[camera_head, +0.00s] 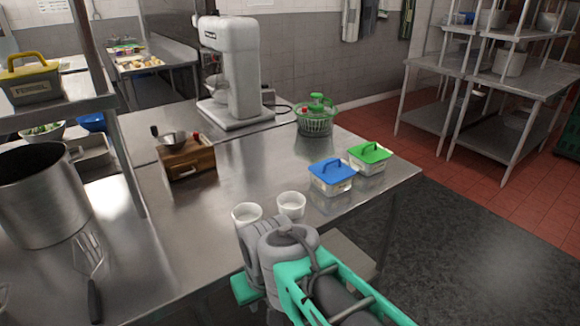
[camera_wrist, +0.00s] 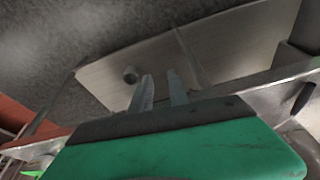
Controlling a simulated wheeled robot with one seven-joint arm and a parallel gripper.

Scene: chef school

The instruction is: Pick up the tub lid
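Two small tubs stand side by side near the right corner of the steel counter. One has a blue lid with a handle (camera_head: 331,170), the other a green lid with a handle (camera_head: 370,152); both lids sit on their tubs. I cannot tell which lid is meant. My arm is at the counter's front edge, nearer than the tubs. My gripper's fingers (camera_wrist: 160,76) show in the wrist view, apart with nothing between them. They are hidden in the head view.
Two white cups (camera_head: 291,205) stand at the counter's front edge, close to my arm. A green salad spinner (camera_head: 316,120), a white stand mixer (camera_head: 232,70) and a wooden box (camera_head: 187,158) stand farther back. The counter (camera_head: 245,170) is clear in its middle.

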